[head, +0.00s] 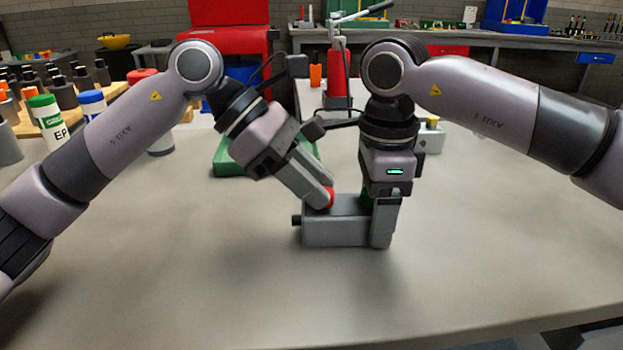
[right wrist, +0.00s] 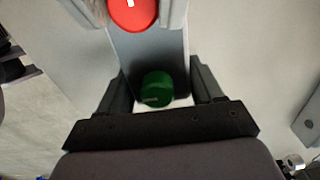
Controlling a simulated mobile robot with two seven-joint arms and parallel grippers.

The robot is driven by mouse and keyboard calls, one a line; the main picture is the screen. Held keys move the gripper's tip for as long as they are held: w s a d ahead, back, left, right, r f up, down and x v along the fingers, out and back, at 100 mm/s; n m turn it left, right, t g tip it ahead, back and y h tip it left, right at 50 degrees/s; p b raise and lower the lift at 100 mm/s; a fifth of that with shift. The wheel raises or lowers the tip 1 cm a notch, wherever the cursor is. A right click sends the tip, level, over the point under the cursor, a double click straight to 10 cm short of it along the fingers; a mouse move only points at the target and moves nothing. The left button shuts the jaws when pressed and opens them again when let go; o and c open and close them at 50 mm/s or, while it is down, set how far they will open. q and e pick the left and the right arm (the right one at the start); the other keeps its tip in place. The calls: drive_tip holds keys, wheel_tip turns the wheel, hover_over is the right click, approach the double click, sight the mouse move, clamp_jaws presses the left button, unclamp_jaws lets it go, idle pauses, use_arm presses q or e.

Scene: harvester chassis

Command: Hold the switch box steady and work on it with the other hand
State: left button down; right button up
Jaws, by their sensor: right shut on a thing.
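The grey switch box (head: 335,232) stands on the table in the middle of the head view. It has a red button (head: 329,198) and a green button (head: 366,199) on top; the right wrist view shows the red button (right wrist: 132,14) and the green button (right wrist: 156,90) too. My right gripper (head: 383,236) points down and is shut across the box's right end, around the green button's side. My left gripper (head: 325,198) comes in tilted from the left, its fingers on either side of the red button. I cannot tell whether they press on it.
A green object (head: 230,160) lies behind my left gripper, and a small light box with a yellow top (head: 430,138) stands behind the right one. Bottles and several dark pegs fill the left side. A red press (head: 337,80) stands behind. The table front is clear.

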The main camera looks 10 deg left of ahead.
use_arm(q)
drive_tip(key=shift+n, duration=0.3)
drive_tip(key=n+t, duration=0.3)
drive_tip(key=shift+s, duration=0.3)
drive_tip(key=n+t, duration=0.1)
drive_tip(key=n+t+y, duration=0.1)
drive_tip(key=n, duration=0.1)
drive_tip(key=n+t+y, duration=0.1)
drive_tip(key=n, duration=0.1)
drive_tip(key=shift+s+d, duration=0.2)
drive_tip(key=shift+s, duration=0.1)
drive_tip(key=n+t+y, duration=0.1)
drive_tip(key=n+y, duration=0.1)
drive_tip(key=n, duration=0.1)
drive_tip(key=n+t, duration=0.1)
drive_tip(key=shift+s+d+t+y, duration=0.25)
drive_tip(key=shift+d+t+y, duration=0.05)
drive_tip(key=shift+y, duration=0.1)
drive_tip(key=n+y, duration=0.2)
drive_tip(key=n, duration=0.1)
drive_tip(key=n+t+y, duration=0.1)
drive_tip(key=n, duration=0.1)
drive_tip(key=shift+d, duration=0.25)
drive_tip(key=shift+n+y, duration=0.3)
drive_tip(key=shift+y, duration=0.1)
drive_tip(key=c, duration=0.9)
unclamp_jaws()
